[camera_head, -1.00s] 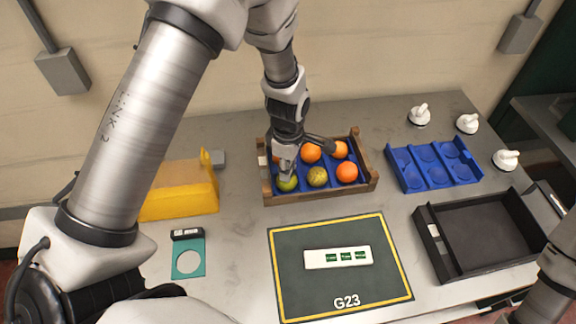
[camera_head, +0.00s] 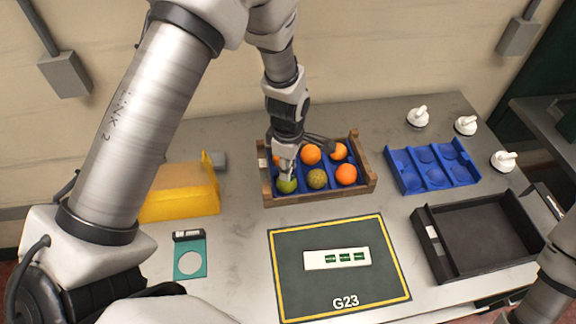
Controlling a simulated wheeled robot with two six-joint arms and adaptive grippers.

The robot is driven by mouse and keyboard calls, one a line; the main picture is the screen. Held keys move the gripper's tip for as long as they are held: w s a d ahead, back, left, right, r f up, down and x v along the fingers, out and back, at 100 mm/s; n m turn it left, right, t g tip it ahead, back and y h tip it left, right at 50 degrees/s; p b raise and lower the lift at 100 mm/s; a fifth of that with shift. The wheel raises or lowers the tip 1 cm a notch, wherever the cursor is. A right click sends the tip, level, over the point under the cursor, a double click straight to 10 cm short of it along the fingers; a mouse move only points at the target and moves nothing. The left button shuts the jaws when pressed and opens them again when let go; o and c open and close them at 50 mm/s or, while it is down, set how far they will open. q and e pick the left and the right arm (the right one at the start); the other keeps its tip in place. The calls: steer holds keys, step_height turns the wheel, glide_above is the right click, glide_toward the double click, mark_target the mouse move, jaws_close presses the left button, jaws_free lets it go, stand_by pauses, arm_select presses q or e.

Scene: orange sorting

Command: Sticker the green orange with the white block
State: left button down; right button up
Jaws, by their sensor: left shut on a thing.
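The green orange (camera_head: 286,186) sits in the front left compartment of the wooden crate (camera_head: 324,193) with blue dividers. My left gripper (camera_head: 285,168) points down right above it, its fingers shut on a small pale piece, which looks like the white block (camera_head: 284,175). The block's lower end is at the top of the green orange; I cannot tell whether they touch. The gripper hides part of the crate's left side. A darker, speckled greenish orange (camera_head: 317,179) lies in the compartment to the right. My right gripper is out of view.
Several orange fruits (camera_head: 346,174) fill other compartments. A green mat (camera_head: 300,293) holds a white strip with green labels (camera_head: 337,258). A blue tray (camera_head: 437,182), black tray (camera_head: 434,255), white knobbed things (camera_head: 466,125), yellow bin (camera_head: 181,194) and teal plate (camera_head: 190,268) stand around.

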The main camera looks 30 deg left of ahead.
arm_select(q)
step_height(320, 180, up, 6)
steer(key=p, duration=0.4)
steer(key=shift+f, duration=0.1)
